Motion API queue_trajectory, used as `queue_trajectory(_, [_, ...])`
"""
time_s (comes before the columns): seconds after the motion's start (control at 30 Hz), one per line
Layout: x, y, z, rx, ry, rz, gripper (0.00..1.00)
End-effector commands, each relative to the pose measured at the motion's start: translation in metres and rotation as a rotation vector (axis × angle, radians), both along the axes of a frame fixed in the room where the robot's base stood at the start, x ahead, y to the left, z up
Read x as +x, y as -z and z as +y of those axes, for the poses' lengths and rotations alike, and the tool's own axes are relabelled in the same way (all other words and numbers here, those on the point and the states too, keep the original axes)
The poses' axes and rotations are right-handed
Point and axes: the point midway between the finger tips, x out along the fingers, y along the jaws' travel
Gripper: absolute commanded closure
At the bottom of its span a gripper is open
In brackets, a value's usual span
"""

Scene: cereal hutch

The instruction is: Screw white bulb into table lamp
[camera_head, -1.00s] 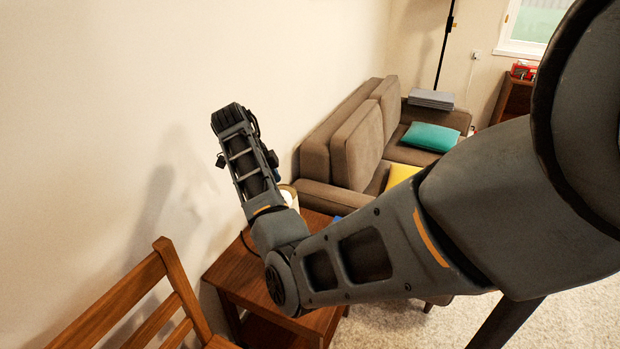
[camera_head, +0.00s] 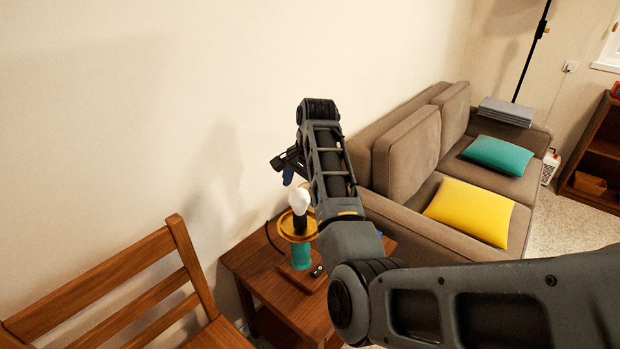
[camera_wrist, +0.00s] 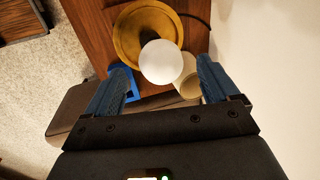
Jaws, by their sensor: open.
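The white bulb (camera_head: 299,201) stands upright on the black socket (camera_head: 300,222) of the table lamp. In the wrist view, the bulb (camera_wrist: 161,61) shows from above, over the gold plate (camera_wrist: 130,22). My gripper (camera_wrist: 168,84) is open, with its blue fingers apart on either side of the bulb in that picture. I cannot tell how far above the bulb the fingers are. Whether the bulb is seated in the socket is not clear.
A brown sofa (camera_head: 408,152) with yellow (camera_head: 470,211) and teal (camera_head: 499,154) cushions stands to the right. A wooden chair (camera_head: 110,290) is at the lower left. A blue object (camera_wrist: 121,83) and a pale round object (camera_wrist: 187,78) show near the lamp. The wall is close behind.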

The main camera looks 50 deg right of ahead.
Motion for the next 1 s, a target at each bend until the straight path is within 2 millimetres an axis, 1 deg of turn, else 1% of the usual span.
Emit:
queue_trajectory(0.1, [0.003, 0.017, 0.000, 0.001, 0.001, 0.002, 0.12])
queue_trajectory(0.3, [0.007, 0.037, 0.000, 0.000, 0.002, 0.002, 0.12])
queue_trajectory(0.43, [0.008, 0.042, 0.000, 0.000, 0.002, 0.002, 0.12])
queue_trajectory(0.67, [0.008, 0.043, 0.000, -0.001, 0.002, 0.001, 0.12])
queue_trajectory(0.77, [0.008, 0.043, 0.000, -0.001, 0.002, 0.001, 0.20])
queue_trajectory(1.0, [0.009, 0.043, 0.000, -0.001, 0.002, 0.001, 0.43])
